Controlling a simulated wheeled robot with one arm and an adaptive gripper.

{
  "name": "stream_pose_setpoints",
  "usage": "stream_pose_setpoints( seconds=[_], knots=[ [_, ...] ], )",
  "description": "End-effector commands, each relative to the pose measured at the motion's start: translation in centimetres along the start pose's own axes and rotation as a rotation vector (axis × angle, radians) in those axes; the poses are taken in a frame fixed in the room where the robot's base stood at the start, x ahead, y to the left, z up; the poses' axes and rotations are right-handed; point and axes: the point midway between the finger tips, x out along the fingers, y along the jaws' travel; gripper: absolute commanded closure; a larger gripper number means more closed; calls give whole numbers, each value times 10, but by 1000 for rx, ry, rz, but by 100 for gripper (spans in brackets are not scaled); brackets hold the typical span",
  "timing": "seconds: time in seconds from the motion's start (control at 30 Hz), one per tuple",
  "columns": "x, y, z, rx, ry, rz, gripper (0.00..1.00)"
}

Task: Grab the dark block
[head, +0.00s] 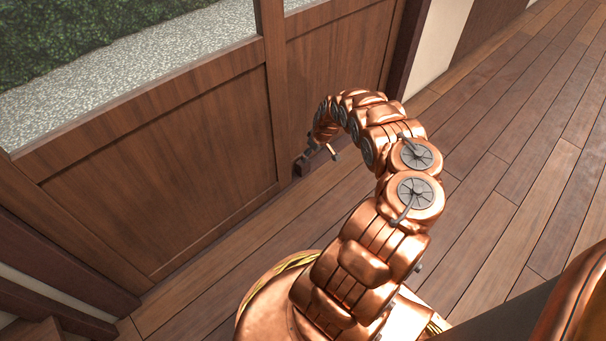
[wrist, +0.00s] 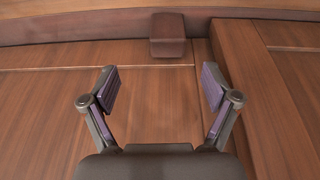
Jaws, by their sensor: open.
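The dark block (wrist: 168,35) is a small brown block with rounded edges. In the wrist view it stands out from the brown wooden panel, just beyond and above the fingertips and near the middle. In the head view the dark block (head: 302,166) is small, low on the wooden door beside a vertical frame post. My gripper (wrist: 160,88) is open and empty, its two fingers spread wide, with the block beyond them and not between them. In the head view my gripper (head: 324,147) is partly hidden by my copper arm, close to the block's right.
The wooden door (head: 165,170) with a window above rises behind the block. A raised wooden edge (wrist: 255,80) runs along the right in the wrist view. The plank floor (head: 520,150) is clear at right.

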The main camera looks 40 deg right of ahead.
Motion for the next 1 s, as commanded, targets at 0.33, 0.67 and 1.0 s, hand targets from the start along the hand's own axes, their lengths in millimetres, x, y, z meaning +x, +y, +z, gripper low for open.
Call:
stream_pose_setpoints(
  seconds=[0.33,0.67,1.0],
  knots=[
    [37,-6,-8,17,89,-25,12],
    [59,-6,-10,17,88,-23,12],
    [91,-12,-14,17,88,-23,12]
  ],
)
